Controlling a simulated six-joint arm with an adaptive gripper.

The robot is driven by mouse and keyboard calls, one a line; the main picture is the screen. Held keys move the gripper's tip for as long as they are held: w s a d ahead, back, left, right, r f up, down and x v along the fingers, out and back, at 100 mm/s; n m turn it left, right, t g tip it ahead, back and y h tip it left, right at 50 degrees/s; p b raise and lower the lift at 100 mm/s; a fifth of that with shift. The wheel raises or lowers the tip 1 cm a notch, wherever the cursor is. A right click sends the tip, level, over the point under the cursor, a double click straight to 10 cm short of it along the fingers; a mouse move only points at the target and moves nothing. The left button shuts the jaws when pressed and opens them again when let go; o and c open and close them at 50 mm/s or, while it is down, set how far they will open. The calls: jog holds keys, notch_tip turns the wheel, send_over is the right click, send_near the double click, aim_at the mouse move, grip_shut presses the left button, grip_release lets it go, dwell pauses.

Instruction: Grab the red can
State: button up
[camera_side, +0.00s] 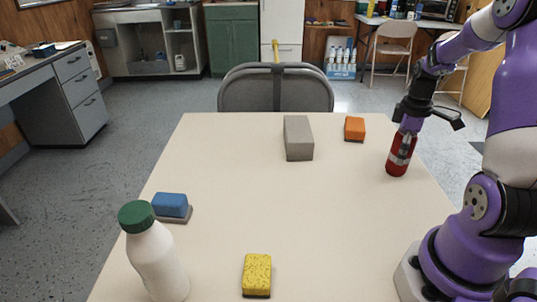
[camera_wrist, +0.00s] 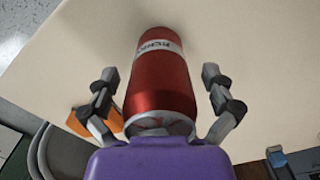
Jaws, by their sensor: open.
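The red can (camera_side: 399,160) stands upright near the right edge of the table in the side view. It has a light band with lettering, seen in the wrist view (camera_wrist: 159,85). My gripper (camera_side: 408,125) is over the top of the can in the side view, pointing down. In the wrist view my gripper (camera_wrist: 160,90) is open, with one finger on each side of the can. A gap shows between each finger and the can there.
An orange block (camera_side: 354,129) and a grey block (camera_side: 298,138) are at the back of the table (camera_side: 260,210). A blue sponge (camera_side: 171,205), a white bottle (camera_side: 153,255) with green cap and a yellow sponge (camera_side: 257,273) are nearer the front. The table's middle is clear.

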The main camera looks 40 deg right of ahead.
jog(key=c, duration=0.9)
jog(key=shift+r, duration=0.1)
